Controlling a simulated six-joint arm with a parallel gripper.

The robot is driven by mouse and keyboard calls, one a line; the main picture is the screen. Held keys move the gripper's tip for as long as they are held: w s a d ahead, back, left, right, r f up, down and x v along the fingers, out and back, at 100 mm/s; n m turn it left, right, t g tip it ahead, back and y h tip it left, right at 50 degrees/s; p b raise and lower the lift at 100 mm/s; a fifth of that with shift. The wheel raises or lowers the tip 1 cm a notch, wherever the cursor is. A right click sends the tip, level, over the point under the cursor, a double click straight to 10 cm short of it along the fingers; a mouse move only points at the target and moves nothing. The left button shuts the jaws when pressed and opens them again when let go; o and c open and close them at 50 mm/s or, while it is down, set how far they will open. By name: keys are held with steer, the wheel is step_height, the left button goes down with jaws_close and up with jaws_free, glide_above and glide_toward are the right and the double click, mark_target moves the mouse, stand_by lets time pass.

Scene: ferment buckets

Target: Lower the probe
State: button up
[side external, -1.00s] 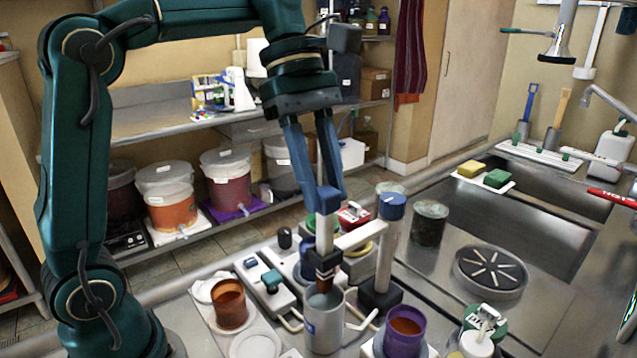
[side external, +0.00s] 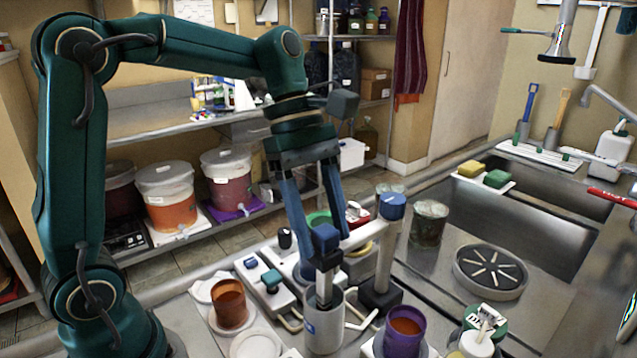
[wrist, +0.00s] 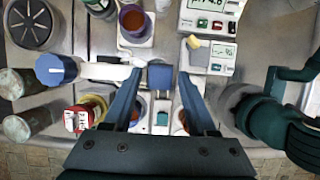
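The probe is a pale rod with a blue block on top (side external: 323,238), upright in a clamp on the white arm of a stand (side external: 391,228). The block sits just above the dark clamp (side external: 327,262). The rod's lower end is inside a grey cup (side external: 323,330), and its tip is hidden. My gripper (side external: 326,236) points down with its two blue fingers on either side of the block. It appears shut on it. In the wrist view, the block (wrist: 160,77) lies between the fingertips (wrist: 160,75); contact is hard to see.
A purple cup (side external: 403,332) and a brown cup (side external: 230,305) stand either side of the grey cup. The stand's blue knob (side external: 391,205) is close to my right. A metal can (side external: 429,224) and a round drain (side external: 490,272) lie beyond it.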

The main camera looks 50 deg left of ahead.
steer(key=shift+r, duration=0.15)
steer(key=shift+v, duration=2.5)
